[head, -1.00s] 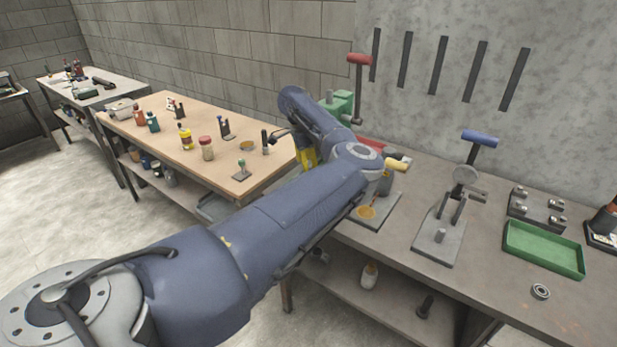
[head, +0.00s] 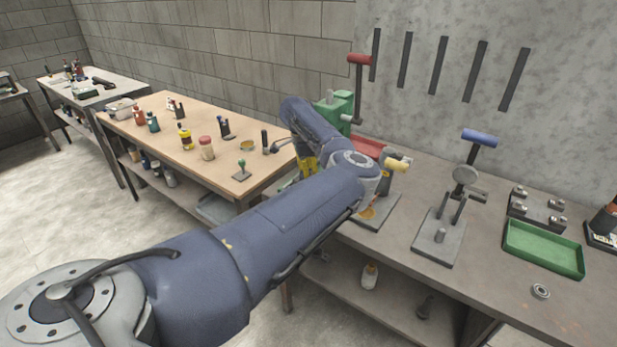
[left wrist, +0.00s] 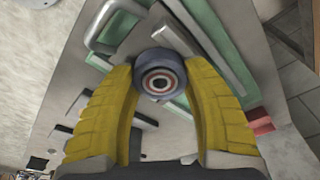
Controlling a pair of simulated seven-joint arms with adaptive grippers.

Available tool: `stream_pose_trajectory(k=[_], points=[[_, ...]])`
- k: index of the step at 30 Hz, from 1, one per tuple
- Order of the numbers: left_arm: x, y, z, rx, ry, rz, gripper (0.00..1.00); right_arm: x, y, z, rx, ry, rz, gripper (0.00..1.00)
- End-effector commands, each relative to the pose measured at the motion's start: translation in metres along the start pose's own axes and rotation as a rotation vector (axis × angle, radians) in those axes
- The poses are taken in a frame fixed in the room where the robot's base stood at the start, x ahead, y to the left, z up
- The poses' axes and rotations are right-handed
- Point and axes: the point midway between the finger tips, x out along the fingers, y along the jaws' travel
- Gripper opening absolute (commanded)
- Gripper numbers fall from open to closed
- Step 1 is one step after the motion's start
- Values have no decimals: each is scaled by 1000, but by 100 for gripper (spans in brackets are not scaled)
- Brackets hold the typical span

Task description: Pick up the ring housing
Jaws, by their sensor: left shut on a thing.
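The ring housing (left wrist: 157,78) shows in the left wrist view as a round, dark blue-grey ring with pale and reddish circles at its centre. My left gripper (left wrist: 160,70) has its two yellow fingers shut on it, one on each side. Green and grey metal parts lie behind the ring; I cannot tell whether it touches them. In the head view the yellow fingers of my left gripper (head: 308,165) show only partly behind my arm, near the green press (head: 340,108), and the ring is hidden there. My right gripper is not in view.
The grey bench (head: 485,275) carries a red tray (head: 368,147), a blue-handled fixture (head: 440,237), a green tray (head: 543,250) and a small metal bearing (head: 541,291). A wooden table (head: 170,125) with bottles and tools stands left. Bench around the bearing is clear.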

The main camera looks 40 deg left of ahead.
Motion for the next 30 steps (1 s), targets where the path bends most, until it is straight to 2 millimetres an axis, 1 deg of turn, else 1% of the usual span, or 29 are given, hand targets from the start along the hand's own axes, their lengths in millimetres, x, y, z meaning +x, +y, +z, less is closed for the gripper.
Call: stream_pose_trajectory(k=[1,6,14,17,20,23,30], points=[[0,0,0,0,0,0,28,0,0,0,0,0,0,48],[0,0,0,0,0,1,8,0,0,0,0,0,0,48],[-1,0,0,0,1,0,7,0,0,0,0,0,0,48],[-7,0,-2,1,1,-1,7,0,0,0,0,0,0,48],[-19,-1,-4,0,3,-2,7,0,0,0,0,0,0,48],[-37,-1,-7,0,3,-3,7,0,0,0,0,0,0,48],[-92,-1,-15,0,4,-3,7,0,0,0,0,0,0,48]])
